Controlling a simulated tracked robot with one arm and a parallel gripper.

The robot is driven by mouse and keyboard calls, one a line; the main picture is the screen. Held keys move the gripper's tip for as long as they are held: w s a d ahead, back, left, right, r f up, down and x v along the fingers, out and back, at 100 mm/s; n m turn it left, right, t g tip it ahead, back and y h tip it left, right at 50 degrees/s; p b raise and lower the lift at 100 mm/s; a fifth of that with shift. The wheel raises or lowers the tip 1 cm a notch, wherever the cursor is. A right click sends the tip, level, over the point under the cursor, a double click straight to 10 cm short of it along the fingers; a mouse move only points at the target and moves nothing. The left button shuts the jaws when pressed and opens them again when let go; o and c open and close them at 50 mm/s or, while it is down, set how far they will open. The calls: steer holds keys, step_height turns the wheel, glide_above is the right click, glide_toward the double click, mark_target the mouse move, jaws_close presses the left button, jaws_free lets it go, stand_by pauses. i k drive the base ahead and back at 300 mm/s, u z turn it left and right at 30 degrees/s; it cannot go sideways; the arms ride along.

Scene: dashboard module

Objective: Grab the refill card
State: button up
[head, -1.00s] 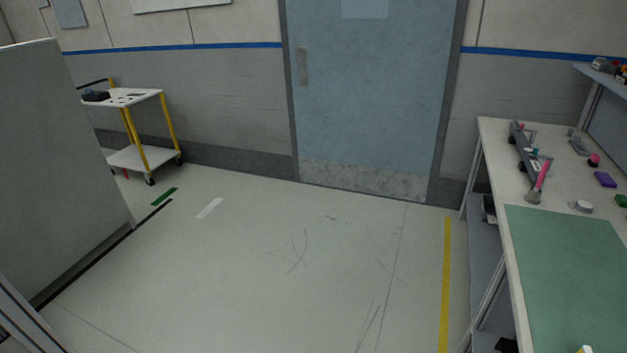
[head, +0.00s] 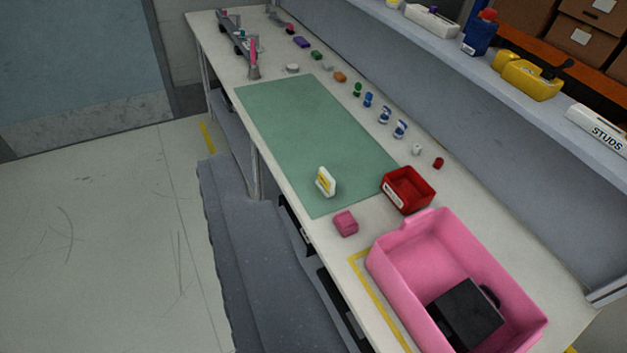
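A small white card with a yellow face (head: 325,182) stands roughly upright, a little tilted, near the front edge of the green mat (head: 310,130) on the workbench. It is the only card-like thing I can make out; any print on it is too small to read. A pink block (head: 345,223) lies on the bench nearer to me, apart from the card. My gripper is not in view, so I cannot see its distance from the card.
A red bin (head: 408,190) stands right of the card. A large pink tub (head: 408,250) holding a black box (head: 465,314) fills the near end. Several small coloured parts line the back of the bench, under a shelf (head: 480,62). Open floor (head: 110,240) lies left.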

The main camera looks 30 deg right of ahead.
mark_target(324, 182)
steer(key=u, duration=0.25)
steer(key=i, duration=1.55)
steer(key=z, duration=0.7)
